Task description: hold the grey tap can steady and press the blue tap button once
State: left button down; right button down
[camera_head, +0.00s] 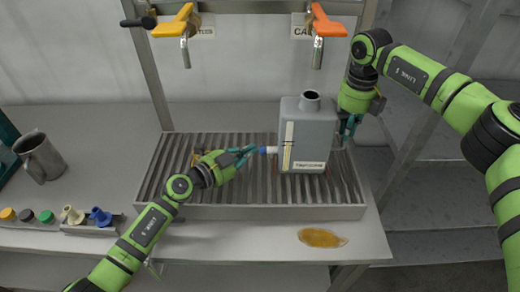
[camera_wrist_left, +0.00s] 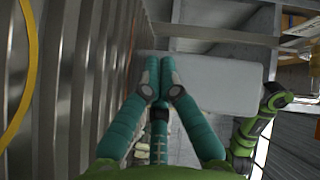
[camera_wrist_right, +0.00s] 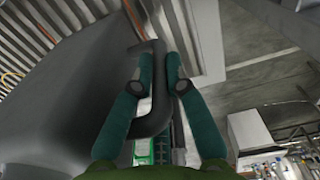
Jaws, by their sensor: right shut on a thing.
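The grey tap can (camera_head: 308,138) stands upright on the slatted drip tray (camera_head: 270,212). It has an open neck on top and a label low on its front. A small white tap with a blue button (camera_head: 264,150) sticks out of its left side. My left gripper (camera_head: 250,150) is shut and empty, its fingertips close beside the button; I cannot tell whether they touch. In the left wrist view the can (camera_wrist_left: 215,82) fills the middle behind the fingertips, which hide the button. My right gripper (camera_head: 350,128) is shut on the can's dark handle (camera_wrist_right: 158,90) at the right side.
Yellow (camera_head: 174,22) and orange (camera_head: 325,22) taps hang above the tray. A metal mug (camera_head: 40,157) and a rack with coloured pieces (camera_head: 85,227) stand at left. An amber puddle (camera_head: 322,238) lies on the bench in front of the tray.

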pick_arm(q)
jog(key=shift+s+d, duration=0.1)
jog(key=shift+d, duration=0.65)
pick_arm(e)
jog(key=shift+a, duration=0.1)
dwell(0.5)
pick_arm(q)
jog(key=shift+a, duration=1.1)
jog(key=shift+a, duration=0.1)
jog(key=shift+a, duration=2.45)
jog(key=shift+w, duration=0.2)
pick_arm(e)
jog(key=c, duration=1.2)
grip_release()
jog(key=shift+o, duration=0.2)
